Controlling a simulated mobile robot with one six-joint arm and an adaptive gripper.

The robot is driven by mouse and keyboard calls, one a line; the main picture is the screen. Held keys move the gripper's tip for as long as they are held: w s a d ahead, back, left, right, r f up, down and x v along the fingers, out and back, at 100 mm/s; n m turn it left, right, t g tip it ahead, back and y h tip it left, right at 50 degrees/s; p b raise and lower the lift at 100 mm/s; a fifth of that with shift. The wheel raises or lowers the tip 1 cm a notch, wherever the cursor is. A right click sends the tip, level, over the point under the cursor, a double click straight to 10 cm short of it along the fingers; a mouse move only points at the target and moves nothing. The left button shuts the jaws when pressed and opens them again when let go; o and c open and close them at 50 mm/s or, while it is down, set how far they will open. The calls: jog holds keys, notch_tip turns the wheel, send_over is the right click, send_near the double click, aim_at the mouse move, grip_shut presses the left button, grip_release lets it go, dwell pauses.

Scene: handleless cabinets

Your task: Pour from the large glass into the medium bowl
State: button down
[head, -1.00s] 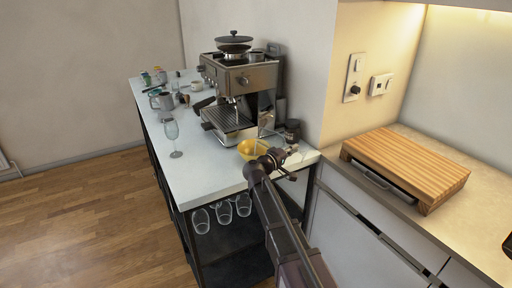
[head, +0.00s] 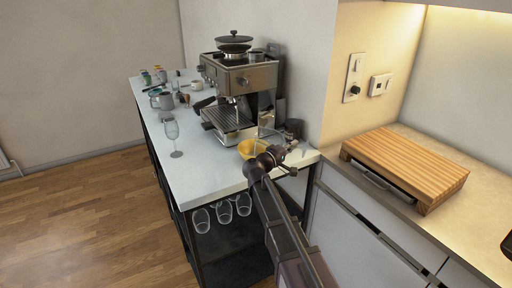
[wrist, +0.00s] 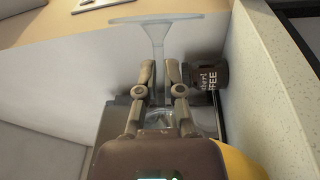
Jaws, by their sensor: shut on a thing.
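My gripper (wrist: 160,72) is shut on the stem of a clear glass. In the wrist view the flat foot of the glass (wrist: 155,19) shows beyond the fingertips, and its cup is largely hidden behind the fingers. Its exact tilt is hard to tell. In the head view my gripper (head: 280,158) is at the near end of the counter, beside the yellow bowl (head: 246,152). The bowl also shows partly in the wrist view (wrist: 242,160), at the lower right. Whether liquid is in the glass or bowl cannot be told.
A coffee jar (wrist: 209,80) stands close to my gripper. The espresso machine (head: 240,90) is behind the bowl. A clear stemmed glass (head: 172,132) stands on the counter's left edge, with cups behind it. A wooden board (head: 405,165) lies on the right counter.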

jog(key=shift+w+a+r+n+t+p, duration=0.1)
jog(key=shift+a+r+n+t+p, duration=0.15)
jog(key=shift+r+n, duration=0.3)
jog(key=shift+r+n+t+p, duration=0.15)
jog(key=shift+r+n+p, duration=0.2)
jog(key=shift+r, duration=0.25)
dwell(0.3)
jog(key=f+m, duration=0.1)
jog(key=d+f+m+g+b, duration=0.1)
jog(key=f, duration=0.1)
jog(key=f+m+b, duration=0.1)
jog(key=shift+s+d+f+m+g, duration=0.15)
jog(key=shift+s+f+m+g, duration=0.15)
jog(key=shift+f+m, duration=0.1)
jog(key=shift+f+b, duration=0.1)
jog(key=shift+b, duration=0.2)
jog(key=a+m+y+p, duration=0.1)
jog(key=m+y, duration=0.1)
jog(key=m, duration=0.1)
jog(key=w+a+f+m+y+p, duration=0.1)
jog(key=m+y+p, duration=0.1)
jog(key=m, duration=0.2)
jog(key=a+f+m+y+p, duration=0.1)
jog(key=m+y+p, duration=0.1)
jog(key=m, duration=0.2)
jog(key=shift+w+a+f+g+y, duration=0.1)
jog(key=shift+w+a+g+y, duration=0.1)
jog(key=shift+w+g+y, duration=0.15)
dwell(0.7)
